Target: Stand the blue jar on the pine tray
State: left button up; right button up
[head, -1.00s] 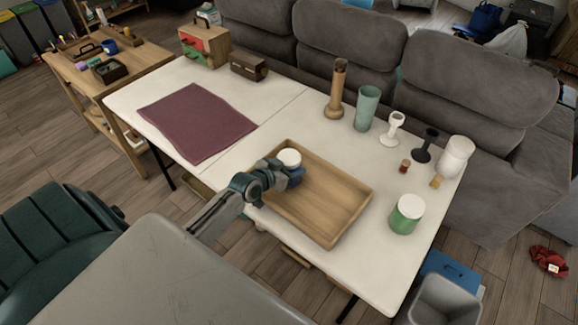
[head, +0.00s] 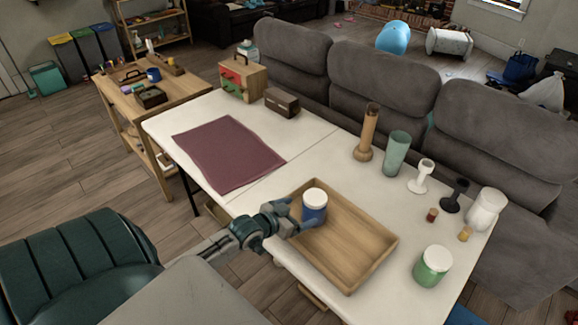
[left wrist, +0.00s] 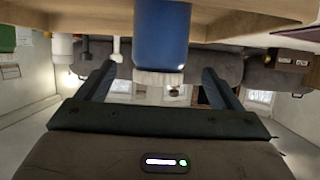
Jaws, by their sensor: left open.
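The blue jar (head: 314,213) with a white lid stands upright on the pine tray (head: 352,252), inside its far-left end. My left gripper (head: 291,219) is open, low on the near-left side of the jar. In the left wrist view, which appears upside down, the blue jar (left wrist: 162,38) lies between and beyond the open fingers of my left gripper (left wrist: 160,88), with no finger seen pressing on it. The pine tray (left wrist: 60,14) runs along the top there. My right gripper is not in view.
A green jar (head: 433,268) with a white lid stands right of the tray. A wooden vase (head: 368,135), a teal tumbler (head: 396,155) and several small items stand behind. A maroon mat (head: 228,153) lies left. The tray's middle and near end are bare.

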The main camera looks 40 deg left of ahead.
pick_arm(q)
jog(key=shift+v, duration=2)
